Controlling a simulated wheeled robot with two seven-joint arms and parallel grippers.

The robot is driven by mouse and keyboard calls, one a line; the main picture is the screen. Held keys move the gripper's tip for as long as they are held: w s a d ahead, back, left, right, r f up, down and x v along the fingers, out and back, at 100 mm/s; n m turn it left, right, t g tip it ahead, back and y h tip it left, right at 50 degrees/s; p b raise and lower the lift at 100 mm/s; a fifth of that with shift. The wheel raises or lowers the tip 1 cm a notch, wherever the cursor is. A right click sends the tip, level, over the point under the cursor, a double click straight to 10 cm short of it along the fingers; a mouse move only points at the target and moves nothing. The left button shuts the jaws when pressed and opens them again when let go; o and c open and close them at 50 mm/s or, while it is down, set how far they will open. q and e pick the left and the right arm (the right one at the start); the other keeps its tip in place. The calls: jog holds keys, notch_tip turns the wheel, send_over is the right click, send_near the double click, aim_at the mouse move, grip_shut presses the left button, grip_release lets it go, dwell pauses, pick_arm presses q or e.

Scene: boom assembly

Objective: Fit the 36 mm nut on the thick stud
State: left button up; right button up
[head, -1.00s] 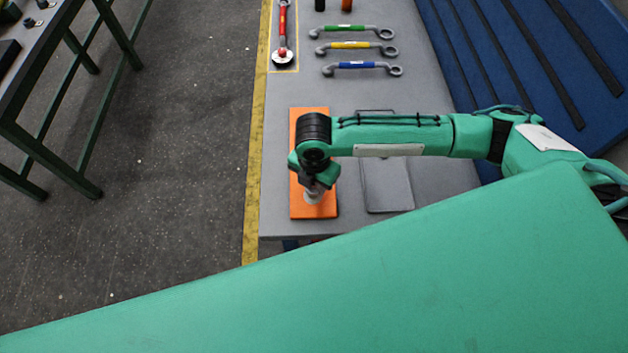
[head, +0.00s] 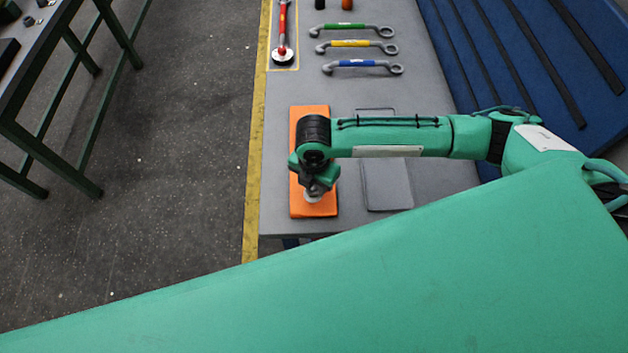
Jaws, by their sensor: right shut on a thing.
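My right gripper (head: 314,191) points down over the orange mat (head: 312,118) on the grey bench. It is shut on a small grey metal piece (head: 313,197), which shows just below the fingers, near the front end of the mat. The piece looks like the nut, but the gripper covers most of it and I cannot read its size. I cannot tell whether it touches the mat. I cannot make out the thick stud in this view. My left gripper is not in view.
Wrenches with green (head: 345,26), yellow (head: 350,44) and blue (head: 356,64) bands lie at the back of the bench. A red-handled tool (head: 283,30) lies left of them. A grey plate (head: 388,186) lies right of the mat. A dark table (head: 40,70) stands far left.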

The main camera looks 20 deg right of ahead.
jog(key=shift+f, duration=0.45)
jog(key=o, duration=1.1)
jog(key=shift+c, duration=0.2)
notch_tip(320, 180, up, 14)
jog(key=b, duration=0.2)
jog(key=shift+b, duration=0.4)
jog(key=shift+f, duration=0.15)
